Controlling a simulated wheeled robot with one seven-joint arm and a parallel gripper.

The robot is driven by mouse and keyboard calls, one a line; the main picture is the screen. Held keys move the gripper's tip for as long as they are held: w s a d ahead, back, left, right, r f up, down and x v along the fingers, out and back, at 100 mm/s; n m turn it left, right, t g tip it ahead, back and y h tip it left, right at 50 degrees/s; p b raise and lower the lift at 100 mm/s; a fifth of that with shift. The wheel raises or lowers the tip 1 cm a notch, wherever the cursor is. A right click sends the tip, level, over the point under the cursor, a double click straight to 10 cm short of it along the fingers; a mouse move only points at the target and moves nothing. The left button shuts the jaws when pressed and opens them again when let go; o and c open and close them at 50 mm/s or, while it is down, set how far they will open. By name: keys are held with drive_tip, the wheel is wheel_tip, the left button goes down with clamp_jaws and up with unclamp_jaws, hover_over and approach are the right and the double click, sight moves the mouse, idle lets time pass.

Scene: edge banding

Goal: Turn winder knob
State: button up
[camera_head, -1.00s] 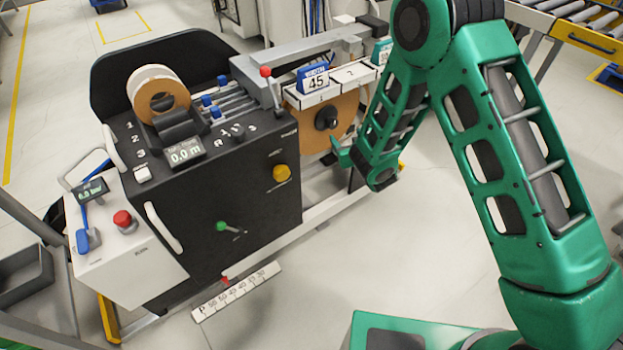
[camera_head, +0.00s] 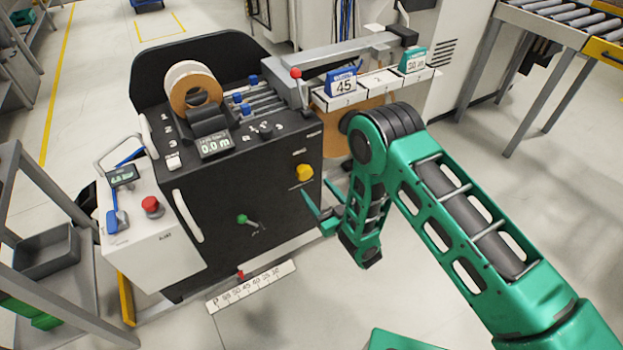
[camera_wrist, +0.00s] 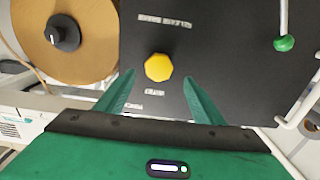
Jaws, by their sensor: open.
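The yellow knob (camera_head: 304,172) is on the black front panel of the machine, near its right edge. In the wrist view the yellow knob (camera_wrist: 158,67) lies ahead of my gripper, roughly centred between the finger lines and beyond the fingertips. My gripper (camera_head: 314,208) is open and empty, just right of and below the knob in the head view. Its two green fingers also show in the wrist view (camera_wrist: 159,76), apart from each other. I see no contact with the knob. The small print around the knob is not readable.
A green-tipped lever (camera_head: 242,219) is lower left on the panel, and a red-tipped lever (camera_head: 296,74) stands above. A brown tape roll with a black hub (camera_wrist: 63,34) is beside the panel. A white scale strip (camera_head: 252,287) is near the floor. Open floor lies in front.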

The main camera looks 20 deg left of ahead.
sight(307, 175)
drive_tip(key=x, duration=0.7)
drive_tip(key=shift+w, duration=0.2)
drive_tip(key=c, duration=1)
drive_tip(key=shift+d, duration=0.25)
drive_tip(key=shift+c, duration=0.2)
drive_tip(key=shift+a, duration=0.15)
